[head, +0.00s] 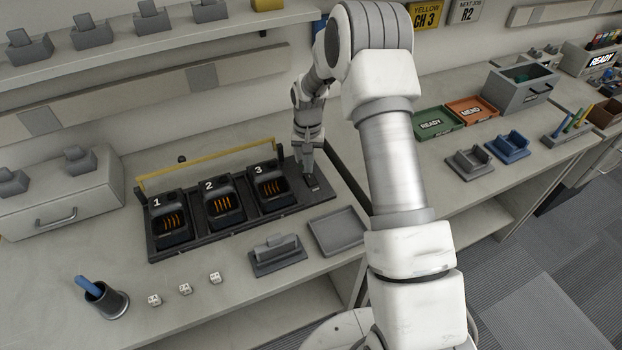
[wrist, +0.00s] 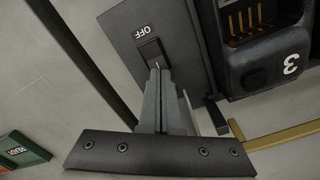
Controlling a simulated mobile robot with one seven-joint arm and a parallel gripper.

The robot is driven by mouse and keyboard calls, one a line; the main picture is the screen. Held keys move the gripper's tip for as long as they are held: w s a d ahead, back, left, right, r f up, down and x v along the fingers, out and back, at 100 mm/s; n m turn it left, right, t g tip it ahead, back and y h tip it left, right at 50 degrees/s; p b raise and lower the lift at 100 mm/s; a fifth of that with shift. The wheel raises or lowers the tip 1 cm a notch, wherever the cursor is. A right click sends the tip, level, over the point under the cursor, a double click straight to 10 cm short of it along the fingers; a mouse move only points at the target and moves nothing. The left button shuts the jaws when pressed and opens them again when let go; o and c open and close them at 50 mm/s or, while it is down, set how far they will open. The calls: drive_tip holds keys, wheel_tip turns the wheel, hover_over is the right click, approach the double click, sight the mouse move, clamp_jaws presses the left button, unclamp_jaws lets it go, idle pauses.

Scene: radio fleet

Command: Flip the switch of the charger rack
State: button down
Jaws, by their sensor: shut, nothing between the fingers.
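The charger rack (head: 238,234) is a dark tray on the bench with three charging bays numbered 1, 2 and 3. Its black rocker switch (head: 311,182) sits at the right end, past bay 3. In the wrist view the switch (wrist: 151,50) shows beside the word OFF on the rack's end plate (wrist: 125,22). My gripper (head: 306,178) is shut and empty, pointing down at the switch. In the wrist view its fingertips (wrist: 158,72) are at the near edge of the switch; I cannot tell whether they touch it.
A yellow bar (head: 205,164) runs along the rack's back. An empty grey tray (head: 338,231) and a grey holder (head: 277,252) lie in front. Green (head: 438,122) and orange (head: 470,110) trays are to the right. A pen cup (head: 106,299) stands front left.

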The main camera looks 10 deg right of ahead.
drive_tip(key=shift+f+b, duration=0.5)
drive_tip(key=shift+f, duration=0.2)
drive_tip(key=shift+r, duration=0.15)
drive_tip(key=shift+r+p, duration=1.9)
drive_tip(key=shift+r, duration=1.5)
